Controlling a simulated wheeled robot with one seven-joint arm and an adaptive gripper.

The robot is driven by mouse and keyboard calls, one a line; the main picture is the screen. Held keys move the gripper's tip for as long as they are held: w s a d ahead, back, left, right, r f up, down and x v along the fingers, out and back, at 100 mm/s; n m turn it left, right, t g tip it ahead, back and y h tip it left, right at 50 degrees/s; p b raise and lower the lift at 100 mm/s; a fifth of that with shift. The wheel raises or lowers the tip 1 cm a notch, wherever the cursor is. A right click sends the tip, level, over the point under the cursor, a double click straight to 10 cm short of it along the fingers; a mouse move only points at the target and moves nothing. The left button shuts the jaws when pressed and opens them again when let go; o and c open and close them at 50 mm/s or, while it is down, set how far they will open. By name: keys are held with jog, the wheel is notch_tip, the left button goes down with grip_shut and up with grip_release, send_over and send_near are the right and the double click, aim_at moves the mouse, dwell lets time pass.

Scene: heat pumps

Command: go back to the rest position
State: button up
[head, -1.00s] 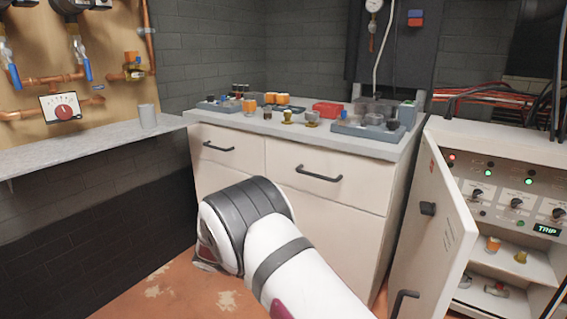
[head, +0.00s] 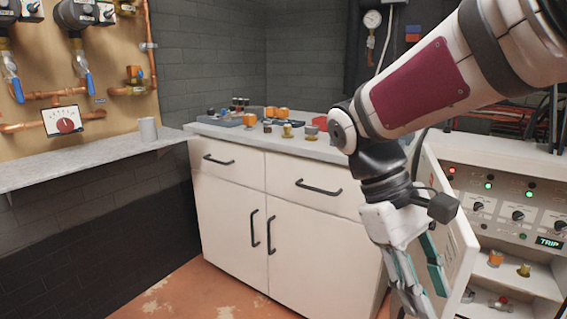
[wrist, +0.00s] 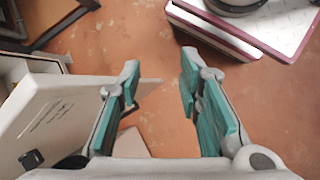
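My gripper (head: 420,275) hangs pointing down in the head view, in front of the right end of the white cabinet and beside the open door of the control box. In the wrist view my gripper (wrist: 158,85) shows two teal-padded fingers spread apart with nothing between them, over the reddish floor (wrist: 160,50). My arm comes in from the upper right of the head view, bent at the wrist joint.
The control box's open door (wrist: 55,115) is close to the left finger in the wrist view. The white cabinet (head: 230,215) carries several small parts on its worktop. Open floor lies at lower left.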

jog(key=s+f+m+t+y, duration=0.2)
jog(key=s+m+t+y, duration=0.3)
jog(key=s, duration=1.2)
notch_tip(320, 180, up, 34)
jog(key=t+p, duration=0.3)
jog(key=p, duration=2.9)
jog(key=shift+d+f, duration=0.15)
jog(key=shift+f, duration=0.1)
